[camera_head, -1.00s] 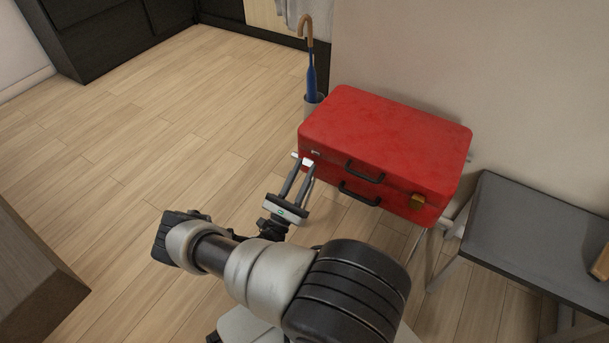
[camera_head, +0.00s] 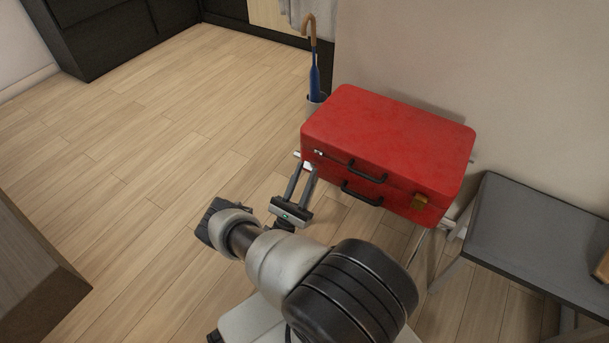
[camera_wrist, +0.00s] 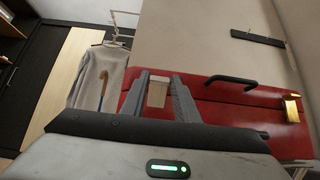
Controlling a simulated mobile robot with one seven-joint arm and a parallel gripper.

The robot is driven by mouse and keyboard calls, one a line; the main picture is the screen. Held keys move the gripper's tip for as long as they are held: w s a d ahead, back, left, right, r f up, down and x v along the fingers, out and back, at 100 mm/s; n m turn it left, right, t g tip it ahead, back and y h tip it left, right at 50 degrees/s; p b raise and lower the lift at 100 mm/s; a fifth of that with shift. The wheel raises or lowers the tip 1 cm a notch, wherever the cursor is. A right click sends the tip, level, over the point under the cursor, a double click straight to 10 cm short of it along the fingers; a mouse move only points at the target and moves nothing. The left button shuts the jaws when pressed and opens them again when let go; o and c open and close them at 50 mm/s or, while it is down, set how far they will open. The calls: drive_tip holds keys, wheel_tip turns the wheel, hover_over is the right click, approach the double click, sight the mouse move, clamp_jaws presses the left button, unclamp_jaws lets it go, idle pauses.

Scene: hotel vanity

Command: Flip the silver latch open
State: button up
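A red suitcase (camera_head: 385,140) lies flat against the wall, its front toward me. The small silver latch (camera_head: 319,153) is at the left of its front; its exact position is too small to tell. A pale metal piece (camera_wrist: 157,92), apparently this latch, shows between my fingers in the wrist view. A brass latch (camera_head: 421,201) is at the right of the front and also shows in the wrist view (camera_wrist: 291,107). My gripper (camera_head: 305,168) is open, its fingertips just below and left of the silver latch. I cannot tell whether they touch the suitcase.
Two black handles, upper (camera_head: 367,172) and lower (camera_head: 361,194), are on the suitcase front. A blue umbrella (camera_head: 314,75) with a brown handle stands behind its left end. A grey bench (camera_head: 535,235) is to the right. The floor (camera_head: 170,140) to the left is clear.

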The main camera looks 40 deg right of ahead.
drive_tip(key=o, duration=0.4)
drive_tip(key=shift+t, duration=0.3)
drive_tip(key=shift+c, duration=0.2)
wheel_tip(320, 180, up, 10)
drive_tip(key=p, duration=0.4)
